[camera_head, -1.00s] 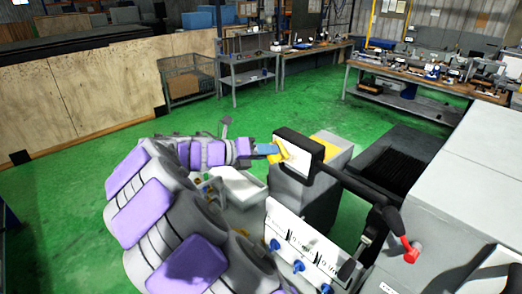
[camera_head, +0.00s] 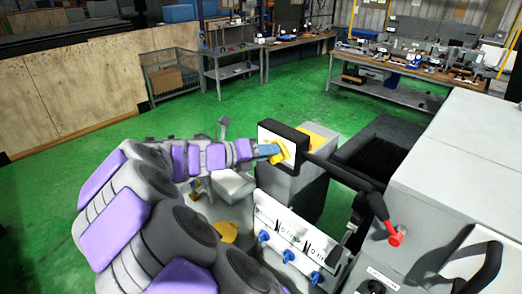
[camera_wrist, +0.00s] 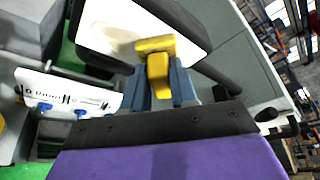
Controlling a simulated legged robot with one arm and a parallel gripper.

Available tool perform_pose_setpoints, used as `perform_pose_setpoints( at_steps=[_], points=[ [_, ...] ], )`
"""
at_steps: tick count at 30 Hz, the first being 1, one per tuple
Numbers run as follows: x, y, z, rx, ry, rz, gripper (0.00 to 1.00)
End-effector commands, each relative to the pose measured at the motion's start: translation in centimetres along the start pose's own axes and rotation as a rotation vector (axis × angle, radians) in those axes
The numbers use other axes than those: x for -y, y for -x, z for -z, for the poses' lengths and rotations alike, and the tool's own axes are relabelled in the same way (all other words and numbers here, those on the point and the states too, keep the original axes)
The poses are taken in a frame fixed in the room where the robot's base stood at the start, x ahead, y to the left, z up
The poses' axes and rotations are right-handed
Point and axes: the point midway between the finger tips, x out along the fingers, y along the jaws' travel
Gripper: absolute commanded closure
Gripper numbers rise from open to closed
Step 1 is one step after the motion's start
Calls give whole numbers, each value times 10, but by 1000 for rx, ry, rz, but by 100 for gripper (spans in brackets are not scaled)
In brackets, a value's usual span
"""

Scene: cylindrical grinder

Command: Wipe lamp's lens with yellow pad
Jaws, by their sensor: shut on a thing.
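The lamp (camera_head: 302,139) is a black rectangular head on a dark arm, and its pale lens (camera_head: 268,138) faces my arm. In the wrist view the white lens (camera_wrist: 110,28) fills the upper middle, framed in black. My gripper (camera_head: 266,150) is shut on the yellow pad (camera_head: 280,152). The pad is at the lens and seems to touch it, near its lower right part in the head view. In the wrist view the yellow pad (camera_wrist: 156,58) stands between the blue fingers of my gripper (camera_wrist: 160,82) and overlaps the lens edge. The exact contact is hidden.
A white panel with blue knobs (camera_head: 295,238) stands below the lamp. A grey machine housing (camera_head: 440,165) and a red-tipped lever (camera_head: 395,238) are to the right. A grey cabinet (camera_head: 290,190) stands behind the lamp. Open green floor (camera_head: 190,115) lies behind my arm.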

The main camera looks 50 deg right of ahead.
Motion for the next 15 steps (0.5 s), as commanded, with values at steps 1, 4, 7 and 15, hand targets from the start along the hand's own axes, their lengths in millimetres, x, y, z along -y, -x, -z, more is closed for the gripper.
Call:
perform_pose_setpoints(
  at_steps=[1,4,7,15],
  points=[
    [1,0,1,0,0,1,100],
    [5,-2,4,0,-1,1,100],
    [11,-4,9,0,-3,0,100],
    [24,-11,24,0,-2,-1,100]
  ],
)
